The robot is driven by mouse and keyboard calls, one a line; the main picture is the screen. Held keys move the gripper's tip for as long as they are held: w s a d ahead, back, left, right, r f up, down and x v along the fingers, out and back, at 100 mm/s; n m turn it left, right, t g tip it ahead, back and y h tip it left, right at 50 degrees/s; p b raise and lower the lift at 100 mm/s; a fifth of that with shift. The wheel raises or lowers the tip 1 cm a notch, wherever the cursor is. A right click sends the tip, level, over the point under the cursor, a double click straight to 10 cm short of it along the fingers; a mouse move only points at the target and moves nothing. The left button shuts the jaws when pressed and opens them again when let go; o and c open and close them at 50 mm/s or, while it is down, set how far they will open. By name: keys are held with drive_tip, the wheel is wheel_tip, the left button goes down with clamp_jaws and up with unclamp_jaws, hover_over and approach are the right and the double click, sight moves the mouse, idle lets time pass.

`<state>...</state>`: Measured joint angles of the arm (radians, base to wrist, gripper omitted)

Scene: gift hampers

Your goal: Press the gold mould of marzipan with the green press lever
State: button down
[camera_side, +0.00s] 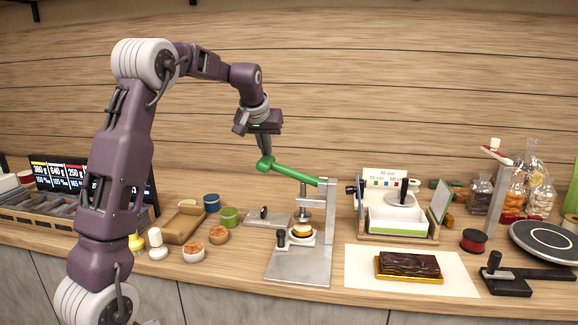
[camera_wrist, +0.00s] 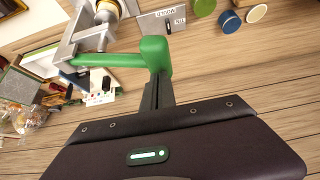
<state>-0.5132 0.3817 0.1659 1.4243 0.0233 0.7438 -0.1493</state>
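The press lever (camera_side: 292,172) is a green bar, raised and slanting up to the left from the metal press (camera_side: 326,215), with a thick knob at its free end. My gripper (camera_side: 264,154) points down at this knob. In the wrist view the lever (camera_wrist: 110,60) runs left from the knob, and my narrow fingers (camera_wrist: 158,78) lie close together with their tips at it, seemingly touching. They look shut, with nothing visible between them. The gold mould (camera_side: 302,231) sits on the press's light round seat, below the raised press head (camera_side: 304,214). It shows partly in the wrist view (camera_wrist: 107,8).
A dark slab on a gold board (camera_side: 408,281) lies on white paper to the right. The wooden wall is behind.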

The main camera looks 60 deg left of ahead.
sight(266, 159)
drive_tip(key=shift+f, duration=0.45)
drive_tip(key=shift+f, duration=2.5)
